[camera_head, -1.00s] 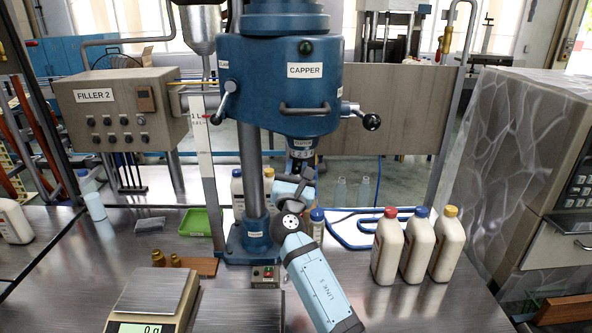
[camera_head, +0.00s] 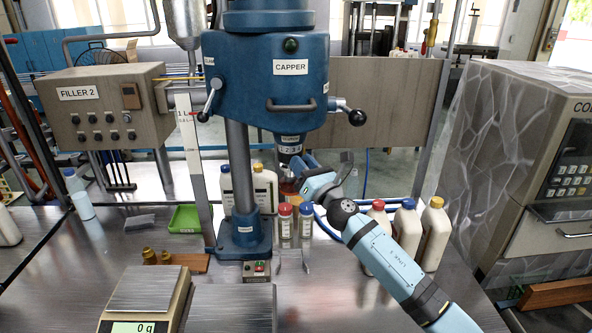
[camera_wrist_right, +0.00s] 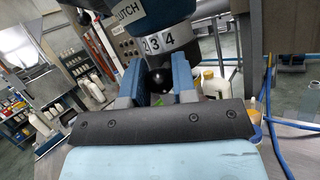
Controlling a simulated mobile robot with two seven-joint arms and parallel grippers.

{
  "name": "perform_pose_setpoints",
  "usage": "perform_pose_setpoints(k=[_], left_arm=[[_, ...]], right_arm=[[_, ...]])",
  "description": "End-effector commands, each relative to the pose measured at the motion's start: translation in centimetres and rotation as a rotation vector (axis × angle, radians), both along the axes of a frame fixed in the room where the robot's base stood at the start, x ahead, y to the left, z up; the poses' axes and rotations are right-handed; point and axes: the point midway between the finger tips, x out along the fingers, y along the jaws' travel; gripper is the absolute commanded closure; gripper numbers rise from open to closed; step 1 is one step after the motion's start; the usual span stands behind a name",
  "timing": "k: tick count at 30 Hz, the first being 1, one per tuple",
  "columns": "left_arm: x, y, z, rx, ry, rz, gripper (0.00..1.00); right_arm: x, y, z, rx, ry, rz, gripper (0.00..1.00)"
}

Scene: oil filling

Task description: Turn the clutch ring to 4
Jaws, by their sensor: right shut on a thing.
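The blue capper head (camera_head: 268,85) stands on its column. The clutch ring (camera_head: 290,147) is the pale numbered band under the head. In the right wrist view the ring (camera_wrist_right: 168,40) shows 2, 3 and 4, below a partly cut-off CLUTCH label (camera_wrist_right: 128,13). My right gripper (camera_head: 290,182) has come in from the right, just under the ring. In the wrist view its two blue fingers (camera_wrist_right: 156,82) stand on either side of a dark round part below the band, shut on the clutch assembly. Their exact contact is partly hidden. My left gripper is not in view.
Small bottles with red (camera_head: 285,210) and blue (camera_head: 306,209) caps stand below the head. White bottles (camera_head: 433,232) stand at right, partly behind my right arm. A scale (camera_head: 145,290) is at front left, and a green tray (camera_head: 184,219) lies left of the column.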

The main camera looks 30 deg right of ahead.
Motion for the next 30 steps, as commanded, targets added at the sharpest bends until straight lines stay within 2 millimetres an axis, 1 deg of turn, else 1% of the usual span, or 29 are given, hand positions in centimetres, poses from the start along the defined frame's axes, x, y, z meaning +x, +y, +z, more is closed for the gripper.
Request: perform_pose_setpoints(k=[1,6,9,13,16,22,30], left_arm=[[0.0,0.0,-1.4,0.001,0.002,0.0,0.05],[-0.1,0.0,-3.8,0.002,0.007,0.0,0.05],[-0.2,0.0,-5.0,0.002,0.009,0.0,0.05],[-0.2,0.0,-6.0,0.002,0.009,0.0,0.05],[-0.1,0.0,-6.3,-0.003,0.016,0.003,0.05],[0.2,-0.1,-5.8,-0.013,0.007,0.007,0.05],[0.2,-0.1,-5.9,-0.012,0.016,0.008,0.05]], right_arm=[[0.0,-0.5,-0.5,-0.005,-0.003,0.036,1.0],[0.1,-1.3,-0.5,-0.003,-0.004,0.16,1.0],[0.2,-1.6,-0.4,-0.001,-0.004,0.218,1.0],[0.3,-2.0,-0.3,0.001,-0.004,0.275,1.0],[0.4,-2.1,-0.2,-0.001,-0.003,0.304,1.0],[0.4,-2.3,0.0,0.002,-0.003,0.336,1.0],[0.4,-2.3,0.1,0.002,-0.003,0.34,1.0]])
